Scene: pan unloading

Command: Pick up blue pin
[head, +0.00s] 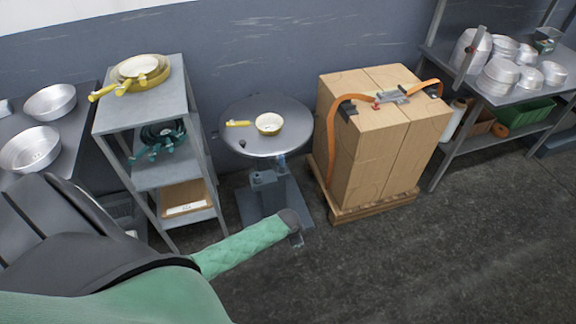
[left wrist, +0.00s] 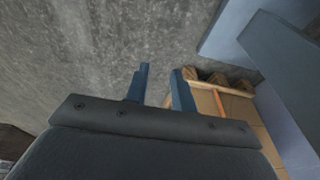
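A small blue piece (head: 282,160), which may be the blue pin, shows under the front right rim of the round lift table (head: 262,145). It is too small to make out clearly. My left gripper (head: 297,240) is in front of the table's base, below and apart from the blue piece. In the left wrist view, my left gripper (left wrist: 160,72) has its two fingers apart with nothing between them. No pin shows clearly in that view. My right gripper is in neither view.
A small yellow-handled pan (head: 268,124) lies on the round table. A strapped stack of boxes (head: 375,135) on a wooden pallet (head: 375,208) stands to its right. A shelf (head: 155,90) with pans stands to its left. Grey floor (head: 420,270) is clear in front.

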